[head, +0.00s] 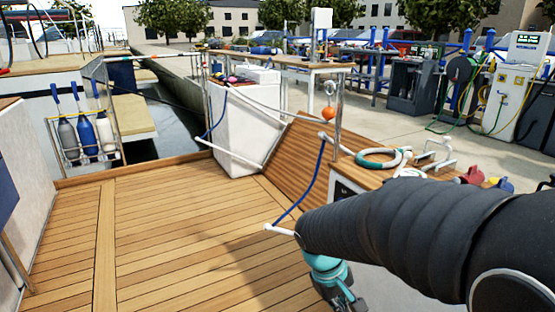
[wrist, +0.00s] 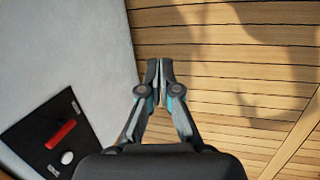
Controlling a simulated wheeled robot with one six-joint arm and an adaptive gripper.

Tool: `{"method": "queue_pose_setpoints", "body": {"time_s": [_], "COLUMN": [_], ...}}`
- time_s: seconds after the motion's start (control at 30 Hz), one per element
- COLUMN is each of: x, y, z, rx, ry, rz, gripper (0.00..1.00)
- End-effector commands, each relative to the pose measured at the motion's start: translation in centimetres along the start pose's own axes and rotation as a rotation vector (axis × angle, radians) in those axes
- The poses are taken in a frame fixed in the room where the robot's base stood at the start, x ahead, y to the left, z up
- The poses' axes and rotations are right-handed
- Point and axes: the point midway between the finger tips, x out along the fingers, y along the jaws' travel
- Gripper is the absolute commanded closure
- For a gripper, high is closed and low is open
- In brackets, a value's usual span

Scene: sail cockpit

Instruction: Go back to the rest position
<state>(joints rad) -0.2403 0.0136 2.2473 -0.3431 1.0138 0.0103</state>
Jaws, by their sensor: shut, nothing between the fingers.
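My gripper (wrist: 160,80) is shut and empty in the wrist view. It points down over the wooden deck (wrist: 220,60), with a pale wall or side panel close on its left. In the head view my black-sleeved arm reaches in from the right edge over the deck (head: 150,235). Only a teal and dark part of the wrist end shows low in that view, below the arm. The fingertips are not clear there.
A black switch panel with a red handle (wrist: 62,134) is at the wrist view's lower left. A coiled hose (head: 380,158) lies on the wooden bench near my arm. A blue rope (head: 305,187) hangs beside it. The left deck is clear.

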Motion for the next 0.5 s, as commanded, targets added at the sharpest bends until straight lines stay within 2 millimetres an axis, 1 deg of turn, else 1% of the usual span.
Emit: {"method": "queue_pose_setpoints", "body": {"time_s": [0.03,0.3,0.5], "x": [-1.4,-6.2,-9.7], "y": [-0.1,-1.1,-1.2], "z": [1.1,5.6,8.9], "rx": [0.041,0.235,0.357], "ry": [0.043,0.241,0.376], "rz": [-0.030,-0.169,-0.226], "gripper": [1.00,1.00,1.00]}}
